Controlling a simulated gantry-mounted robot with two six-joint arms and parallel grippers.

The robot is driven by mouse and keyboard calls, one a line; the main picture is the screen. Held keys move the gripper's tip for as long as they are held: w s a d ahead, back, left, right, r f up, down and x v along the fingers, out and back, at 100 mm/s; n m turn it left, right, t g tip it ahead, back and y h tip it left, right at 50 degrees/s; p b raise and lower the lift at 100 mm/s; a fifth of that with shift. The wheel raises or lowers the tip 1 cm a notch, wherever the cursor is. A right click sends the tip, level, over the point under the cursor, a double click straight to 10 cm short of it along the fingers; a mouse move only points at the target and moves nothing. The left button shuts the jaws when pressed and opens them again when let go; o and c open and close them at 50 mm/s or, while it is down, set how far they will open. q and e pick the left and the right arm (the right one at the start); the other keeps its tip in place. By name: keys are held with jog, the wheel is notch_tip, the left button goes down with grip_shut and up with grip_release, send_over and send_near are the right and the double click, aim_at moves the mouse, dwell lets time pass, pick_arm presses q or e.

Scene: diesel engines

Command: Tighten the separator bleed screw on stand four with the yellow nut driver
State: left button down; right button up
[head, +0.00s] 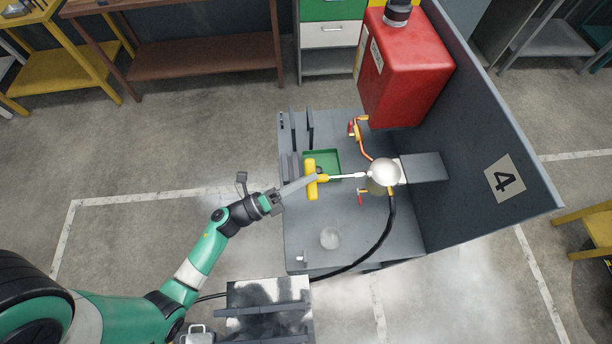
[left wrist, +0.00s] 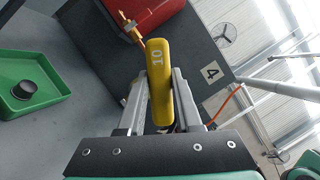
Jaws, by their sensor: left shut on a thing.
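The yellow nut driver (head: 311,178) has a T-shaped handle and a thin pale shaft pointing right. My left gripper (head: 306,183) is shut on its handle. In the left wrist view the handle (left wrist: 158,75), marked 10, sits between the two fingers. The shaft's tip reaches the left side of the silver-topped separator (head: 384,172) on stand four (head: 296,228). The bleed screw is too small to make out, and I cannot tell if the tip is seated on it. The stand's panel carries a 4 plate (head: 503,178). My right gripper is not in view.
A red tank (head: 408,72) stands behind the separator, with a copper pipe leading down. A green tray (head: 322,156) lies behind the driver, and a black round piece (left wrist: 25,88) is in it. A clear cup (head: 330,238) and a black hose (head: 388,225) are in front.

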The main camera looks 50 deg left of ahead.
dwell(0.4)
pick_arm(q)
jog(key=shift+s+a, duration=0.55)
jog(key=shift+s, duration=0.25)
jog(key=n+g+p, duration=0.1)
jog(key=n+p, duration=0.2)
jog(key=p, duration=0.3)
jog(key=n+g+p, duration=0.1)
jog(key=n+p, duration=0.3)
jog(key=p, duration=0.2)
jog(key=n+g+y+p, duration=0.1)
jog(key=n+g+p, duration=0.1)
jog(key=n+p, duration=0.2)
jog(key=shift+p, duration=1.2)
